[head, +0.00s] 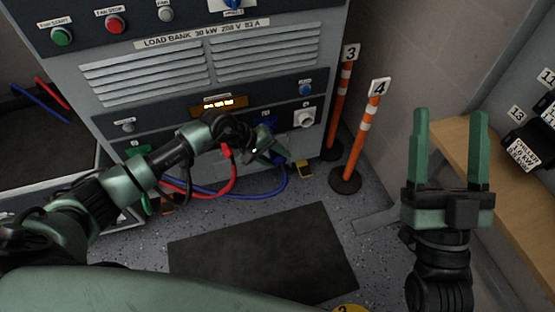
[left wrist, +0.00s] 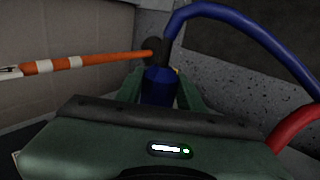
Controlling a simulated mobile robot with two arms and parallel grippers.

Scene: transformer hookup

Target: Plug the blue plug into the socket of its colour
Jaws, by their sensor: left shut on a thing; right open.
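The load bank (head: 215,75) stands in front of me, with a row of sockets low on its face. My left gripper (head: 270,149) is at the right part of this row, shut on the blue plug. In the left wrist view, the blue plug (left wrist: 158,86) sits between the green fingers, with its blue cable (left wrist: 240,28) arching to the right. The arm and gripper hide most of this spot, so I cannot tell whether the plug is in a socket. My right gripper (head: 450,150) is open and empty.
A red cable (head: 234,178) hangs left of my left gripper. A white socket (head: 305,117) is to its right. Orange posts marked 3 (head: 341,100) and 4 (head: 368,130) stand right of the cabinet. A dark mat (head: 263,255) lies on the floor. A wooden shelf (head: 500,200) is at right.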

